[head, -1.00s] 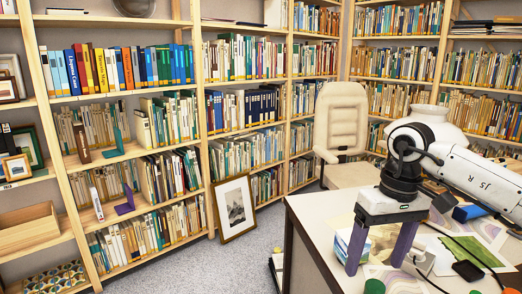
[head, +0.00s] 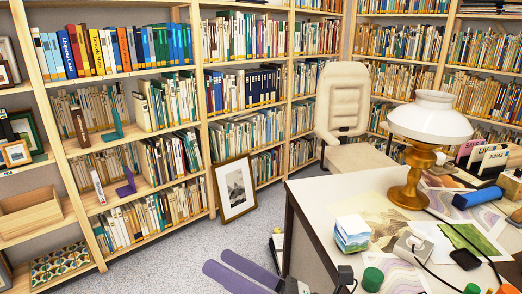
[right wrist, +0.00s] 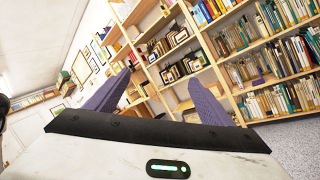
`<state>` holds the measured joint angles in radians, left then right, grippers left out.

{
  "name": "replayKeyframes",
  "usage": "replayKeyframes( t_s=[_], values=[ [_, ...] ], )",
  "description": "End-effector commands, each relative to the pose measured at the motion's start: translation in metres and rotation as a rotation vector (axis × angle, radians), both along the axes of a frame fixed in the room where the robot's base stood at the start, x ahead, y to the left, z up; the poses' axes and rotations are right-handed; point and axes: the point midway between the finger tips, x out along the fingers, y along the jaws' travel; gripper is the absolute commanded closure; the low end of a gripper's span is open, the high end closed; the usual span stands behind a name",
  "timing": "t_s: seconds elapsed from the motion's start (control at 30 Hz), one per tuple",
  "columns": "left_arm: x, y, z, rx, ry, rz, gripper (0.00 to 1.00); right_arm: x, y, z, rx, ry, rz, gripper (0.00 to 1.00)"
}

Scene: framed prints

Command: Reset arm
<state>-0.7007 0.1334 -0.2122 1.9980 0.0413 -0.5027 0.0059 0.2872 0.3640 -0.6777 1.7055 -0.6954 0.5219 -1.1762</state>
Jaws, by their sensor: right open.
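My right gripper (head: 217,261) shows at the bottom of the head view, low over the grey carpet, left of the desk. Its two purple fingers are apart, point left and hold nothing. The rest of the right arm is mostly out of the head view. My left gripper is not in view. A framed print (head: 236,188) with a white mat leans upright against the bookshelf, apart from the gripper.
The desk (head: 318,205) at the right holds a brass lamp (head: 408,186), a small box (head: 351,234), prints and cables. A cream chair (head: 343,100) stands behind it. Bookshelves (head: 205,150) line the walls. The carpet (head: 175,255) before them is mostly clear.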

Motion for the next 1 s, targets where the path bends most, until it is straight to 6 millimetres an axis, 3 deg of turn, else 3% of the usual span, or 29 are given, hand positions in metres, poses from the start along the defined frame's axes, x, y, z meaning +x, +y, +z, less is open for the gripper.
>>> replayKeyframes(
  t_s=[0.03,0.13,0.27,0.4,0.53,0.6,0.73,0.83,1.0],
  values=[
    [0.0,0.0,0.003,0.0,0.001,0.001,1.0,0.007,-0.015,-0.012,0.118,0.225,-0.062,0.25],
    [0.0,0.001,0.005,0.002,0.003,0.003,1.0,0.02,-0.053,-0.05,0.364,0.655,-0.183,0.25],
    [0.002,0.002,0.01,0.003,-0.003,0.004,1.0,0.01,-0.108,-0.126,0.714,1.188,-0.353,0.25],
    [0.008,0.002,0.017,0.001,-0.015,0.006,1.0,-0.037,-0.157,-0.209,1.078,1.637,-0.537,0.25],
    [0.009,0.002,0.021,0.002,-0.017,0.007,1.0,-0.094,-0.186,-0.266,1.37,1.92,-0.699,0.25],
    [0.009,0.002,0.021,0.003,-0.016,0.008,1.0,-0.122,-0.196,-0.286,1.496,2.02,-0.77,0.25],
    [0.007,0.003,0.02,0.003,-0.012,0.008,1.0,-0.156,-0.205,-0.307,1.649,2.123,-0.86,0.25],
    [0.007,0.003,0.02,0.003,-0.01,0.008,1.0,-0.167,-0.208,-0.313,1.697,2.152,-0.889,0.25],
    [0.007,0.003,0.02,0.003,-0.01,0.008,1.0,-0.167,-0.208,-0.313,1.697,2.152,-0.889,0.25]
  ],
)
